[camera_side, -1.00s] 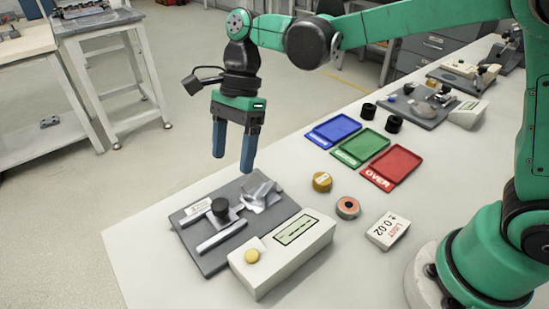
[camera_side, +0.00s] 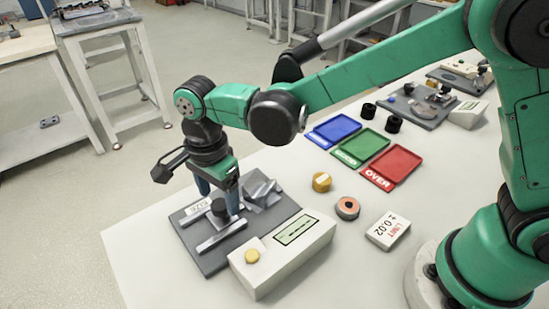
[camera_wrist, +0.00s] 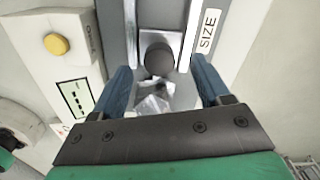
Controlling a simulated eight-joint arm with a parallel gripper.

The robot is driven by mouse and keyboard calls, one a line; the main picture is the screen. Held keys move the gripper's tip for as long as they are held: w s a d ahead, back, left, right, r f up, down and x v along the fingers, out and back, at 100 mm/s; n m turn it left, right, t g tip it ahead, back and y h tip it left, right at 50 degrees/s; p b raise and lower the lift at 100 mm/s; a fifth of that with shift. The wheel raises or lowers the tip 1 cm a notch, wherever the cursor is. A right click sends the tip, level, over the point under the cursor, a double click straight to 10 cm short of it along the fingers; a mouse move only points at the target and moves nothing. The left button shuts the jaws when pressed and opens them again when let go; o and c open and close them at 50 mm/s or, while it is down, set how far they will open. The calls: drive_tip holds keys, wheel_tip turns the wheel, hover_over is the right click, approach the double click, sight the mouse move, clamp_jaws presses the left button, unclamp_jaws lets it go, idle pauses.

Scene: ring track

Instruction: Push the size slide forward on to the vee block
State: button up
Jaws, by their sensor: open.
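The size slide shows in the side view as a black round knob (camera_side: 219,207) on a bright metal carriage between two rails on a dark grey plate (camera_side: 209,262). In the wrist view the knob (camera_wrist: 158,59) lies just beyond the fingertips, between their lines. The shiny vee block (camera_side: 262,190) sits at the plate's far end; in the wrist view the vee block (camera_wrist: 154,101) shows between my fingers. My gripper (camera_side: 218,196) is open with blue fingers pointing down, low beside the knob on its vee-block side. I cannot tell whether a finger touches anything.
A white readout box (camera_side: 285,262) with a yellow button stands along the plate. A brass ring (camera_side: 322,181), a copper-faced ring (camera_side: 347,208) and a limit card (camera_side: 388,231) lie to the right. Blue, green and red trays (camera_side: 392,167) are farther back.

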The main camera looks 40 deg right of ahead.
drive_tip(key=shift+f, duration=0.8)
clamp_jaws()
idle(0.9)
